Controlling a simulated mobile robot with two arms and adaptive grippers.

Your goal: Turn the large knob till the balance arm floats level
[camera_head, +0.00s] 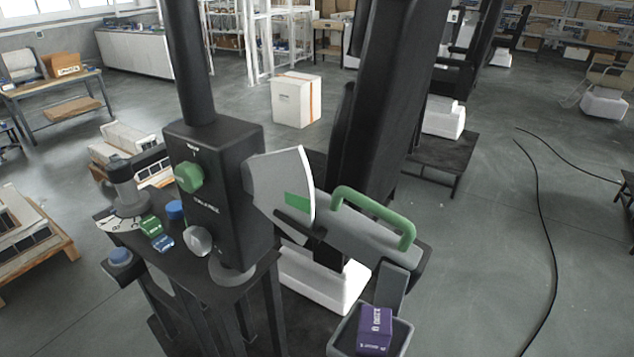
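A green round knob (189,176) sits on the front of a black box (218,205) on a column, below a small white mark. It is the larger of two knobs there; a smaller silver knob (197,240) is lower down. The grey balance arm (350,236) sticks out to the right of the box and slopes down to the right in the picture. It carries a green handle (375,213). A grey sector plate with a green band (297,202) stands beside the arm's inner end; a dark pointer-like bar lies just below the band. Neither of my grippers shows.
A grey tray (403,335) at the arm's outer end holds a purple block (375,330). Open floor lies at right, with a black cable (553,245).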

